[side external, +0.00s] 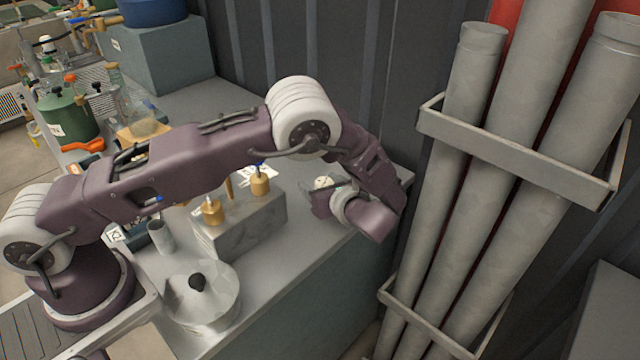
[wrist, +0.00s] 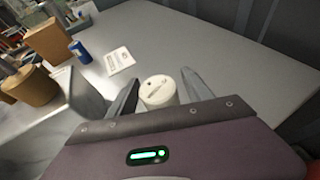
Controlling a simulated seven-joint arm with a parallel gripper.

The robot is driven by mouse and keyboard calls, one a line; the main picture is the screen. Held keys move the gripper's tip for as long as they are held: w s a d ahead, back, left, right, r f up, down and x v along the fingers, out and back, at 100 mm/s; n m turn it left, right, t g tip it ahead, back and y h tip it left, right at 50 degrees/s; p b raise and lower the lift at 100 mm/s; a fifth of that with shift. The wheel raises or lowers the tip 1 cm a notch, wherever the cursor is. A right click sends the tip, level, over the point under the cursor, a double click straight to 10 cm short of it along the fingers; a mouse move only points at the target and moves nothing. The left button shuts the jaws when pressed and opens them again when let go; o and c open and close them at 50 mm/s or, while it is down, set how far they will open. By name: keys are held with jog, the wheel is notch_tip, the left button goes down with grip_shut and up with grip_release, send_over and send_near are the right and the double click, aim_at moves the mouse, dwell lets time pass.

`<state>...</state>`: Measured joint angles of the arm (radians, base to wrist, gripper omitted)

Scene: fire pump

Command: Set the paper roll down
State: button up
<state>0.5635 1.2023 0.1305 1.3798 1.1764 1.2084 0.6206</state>
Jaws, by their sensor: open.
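The paper roll (wrist: 158,91) is a short white cylinder with small dark marks on its end. In the wrist view it stands between the two fingers of my gripper (wrist: 160,82), on or just above the grey bench top; its lower part is hidden by the gripper body. My gripper is open, with one finger on each side of the roll. Whether either finger touches it, I cannot tell. In the side view the roll (side external: 322,183) shows as a small pale end beside my gripper (side external: 324,194), near the bench's right end.
A grey block (side external: 240,230) with brass-coloured bottles (side external: 212,212) stands left of the gripper. A white card (wrist: 118,61), blue can (wrist: 80,52) and brown box (wrist: 47,42) are nearby. Large grey pipes (side external: 480,180) stand right of the bench. Bench beyond the roll is clear (wrist: 220,50).

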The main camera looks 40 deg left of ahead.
jog(key=v, duration=1.2)
jog(key=shift+r, duration=0.1)
jog(key=s+a+r+n+g+h, duration=0.25)
jog(key=s+a+r+n, duration=0.2)
jog(key=r, duration=0.25)
jog(key=s+a+r+n+g+h, duration=0.1)
jog(key=s+a+r+n+h, duration=0.2)
jog(key=s+r+n, duration=0.3)
jog(key=s+r+n+t+h, duration=0.2)
jog(key=s+r+n+h, duration=0.1)
jog(key=s+n, duration=0.3)
jog(key=s+r+n+t+h, duration=0.2)
jog(key=s+r+n+h, duration=0.2)
jog(key=s, duration=0.7)
jog(key=shift+n, duration=1.05)
